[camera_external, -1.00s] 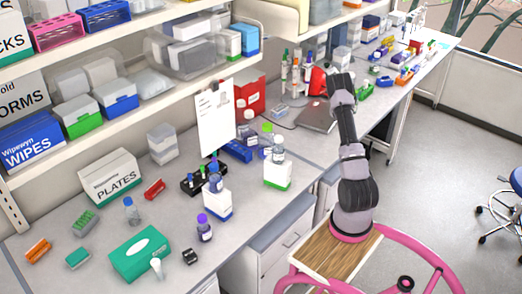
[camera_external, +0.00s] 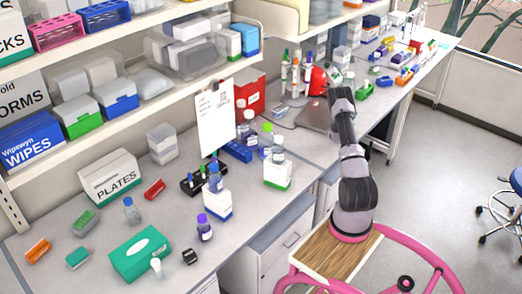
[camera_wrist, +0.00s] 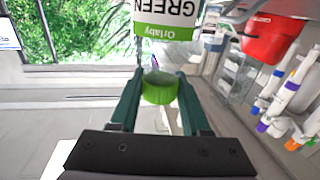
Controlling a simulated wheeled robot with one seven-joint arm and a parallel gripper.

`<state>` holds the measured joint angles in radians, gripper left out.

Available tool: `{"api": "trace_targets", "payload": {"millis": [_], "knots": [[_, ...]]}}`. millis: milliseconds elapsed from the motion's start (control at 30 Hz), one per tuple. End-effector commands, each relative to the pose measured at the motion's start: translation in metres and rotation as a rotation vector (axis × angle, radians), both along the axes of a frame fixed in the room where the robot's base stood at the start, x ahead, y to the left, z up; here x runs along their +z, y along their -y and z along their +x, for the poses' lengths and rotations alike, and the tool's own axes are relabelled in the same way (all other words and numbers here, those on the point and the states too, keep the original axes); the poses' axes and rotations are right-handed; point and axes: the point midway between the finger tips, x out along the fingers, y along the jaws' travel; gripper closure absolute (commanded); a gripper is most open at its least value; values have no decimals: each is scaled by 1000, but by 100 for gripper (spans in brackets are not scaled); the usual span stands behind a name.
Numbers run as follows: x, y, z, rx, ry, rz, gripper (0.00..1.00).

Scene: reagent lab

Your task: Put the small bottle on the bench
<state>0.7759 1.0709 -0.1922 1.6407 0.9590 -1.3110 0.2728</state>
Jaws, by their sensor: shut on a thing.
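My gripper (camera_wrist: 159,92) is shut on a small bottle, of which the round green cap (camera_wrist: 159,88) shows between its dark green fingers in the wrist view. The bottle's body is mostly hidden there. In the external view my arm reaches over the far part of the bench (camera_external: 100,262), close to the red container. My own arm hides most of the gripper and the held bottle in that view. I cannot tell how far the bottle is from the bench top.
A box labelled GREEN (camera_wrist: 167,20) lies ahead in the wrist view. A red container (camera_wrist: 272,38) and a stand of pipettes (camera_wrist: 292,95) are at the right. A flat grey laptop-like object (camera_external: 314,117) lies near my arm. Several bottles and boxes crowd the near bench.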

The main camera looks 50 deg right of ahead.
Motion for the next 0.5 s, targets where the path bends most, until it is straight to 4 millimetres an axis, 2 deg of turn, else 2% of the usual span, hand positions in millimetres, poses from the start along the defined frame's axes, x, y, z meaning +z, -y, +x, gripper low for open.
{"api": "trace_targets", "payload": {"millis": [267,300,367,400,500], "knots": [[-1,0,0,0,0,-2,100],[-2,0,0,0,0,-1,49],[-1,0,0,0,1,-2,26],[-1,0,0,0,1,-2,23],[-1,0,0,0,0,-1,23]]}}
